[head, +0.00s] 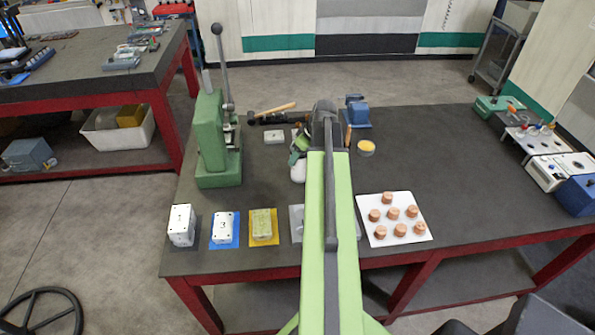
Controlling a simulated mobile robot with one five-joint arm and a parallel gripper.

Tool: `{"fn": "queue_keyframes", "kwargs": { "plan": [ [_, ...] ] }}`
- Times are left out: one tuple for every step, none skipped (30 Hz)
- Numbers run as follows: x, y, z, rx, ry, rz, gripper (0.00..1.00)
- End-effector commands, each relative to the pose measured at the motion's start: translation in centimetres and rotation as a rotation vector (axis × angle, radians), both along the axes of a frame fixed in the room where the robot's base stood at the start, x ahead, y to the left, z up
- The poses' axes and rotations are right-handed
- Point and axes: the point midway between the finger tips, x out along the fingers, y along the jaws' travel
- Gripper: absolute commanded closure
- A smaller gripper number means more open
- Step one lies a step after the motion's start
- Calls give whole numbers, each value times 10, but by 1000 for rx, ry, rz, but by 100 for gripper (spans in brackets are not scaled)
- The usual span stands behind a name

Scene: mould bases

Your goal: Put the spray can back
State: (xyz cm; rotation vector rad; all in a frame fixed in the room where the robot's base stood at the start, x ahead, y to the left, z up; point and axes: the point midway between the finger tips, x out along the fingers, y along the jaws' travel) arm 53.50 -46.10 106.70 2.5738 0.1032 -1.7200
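My arm reaches straight out over the dark workbench, and its dark end with my gripper (325,112) is above the middle of the bench. The fingers are hidden behind my own arm, so I cannot tell if they are open or shut. A rounded white object (298,172) with a green part above it shows just left of my arm, partly covered by it. It may be the spray can, but I cannot tell, nor whether it is held. No other spray can is clearly visible.
A green lever press (211,140) stands at left. Mould blocks sit on coloured mats, including a blue mat (225,243), along the front edge. A white tray (421,232) holds several copper pieces. A yellow-topped tin (366,148) and blue vise (357,112) stand behind. The bench's right middle is clear.

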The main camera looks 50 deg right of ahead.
Motion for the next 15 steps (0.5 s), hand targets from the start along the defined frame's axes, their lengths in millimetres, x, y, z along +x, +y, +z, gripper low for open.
{"fn": "queue_keyframes", "kwargs": {
  "plan": [
    [8,1,-7,-1,0,2,100],
    [10,1,-8,-1,0,2,100],
    [12,2,-8,0,0,1,100],
    [13,2,-8,0,0,0,100],
    [13,3,-7,0,0,0,100],
    [13,3,-7,0,0,0,100],
    [13,3,-7,0,0,0,100],
    [13,3,-9,0,0,0,100],
    [13,3,-14,0,0,0,100],
    [13,3,-18,0,0,1,100],
    [13,3,-23,0,0,1,100],
    [13,3,-31,0,0,1,100],
    [13,3,-37,0,0,1,100],
    [13,3,-43,0,0,1,100],
    [13,3,-48,0,0,1,100]
  ]
}}
